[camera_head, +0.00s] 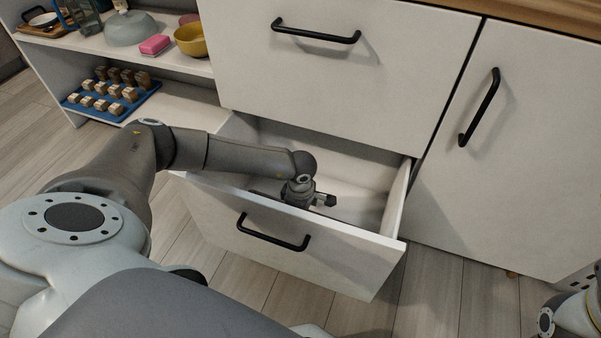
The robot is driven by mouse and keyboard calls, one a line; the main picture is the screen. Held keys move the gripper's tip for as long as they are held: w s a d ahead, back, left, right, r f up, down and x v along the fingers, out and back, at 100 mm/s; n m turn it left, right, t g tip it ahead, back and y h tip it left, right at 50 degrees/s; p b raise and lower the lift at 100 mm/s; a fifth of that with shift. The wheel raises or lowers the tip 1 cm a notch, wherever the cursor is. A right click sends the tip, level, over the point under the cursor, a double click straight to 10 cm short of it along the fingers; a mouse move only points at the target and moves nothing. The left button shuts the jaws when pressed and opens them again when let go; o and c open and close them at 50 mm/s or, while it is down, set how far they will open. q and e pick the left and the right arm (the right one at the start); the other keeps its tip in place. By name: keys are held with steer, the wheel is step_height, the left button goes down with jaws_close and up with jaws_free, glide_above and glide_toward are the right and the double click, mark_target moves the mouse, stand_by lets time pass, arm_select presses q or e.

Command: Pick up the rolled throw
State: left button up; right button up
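No rolled throw can be made out in the view. A white lower drawer (350,268) with a black bar handle stands pulled open. My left arm comes in from the left and reaches over its front panel. My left gripper (312,202) is down inside the drawer, near the front panel. Its fingers are mostly hidden by the panel and wrist, so I cannot tell whether it is open, shut or holding anything. The visible part of the drawer floor looks empty. Only a piece of my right arm shows at the bottom right corner; its gripper is out of view.
A shut upper drawer (345,70) sits above the open one, and a shut cabinet door (525,150) is to its right. Open shelves at the left hold a yellow bowl (191,41), a pink block (155,44), a grey bowl (131,29) and a blue tray (125,110) of small wooden pieces.

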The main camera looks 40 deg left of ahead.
arm_select(q)
steer(key=shift+r, duration=0.1)
steer(key=c, duration=1.4)
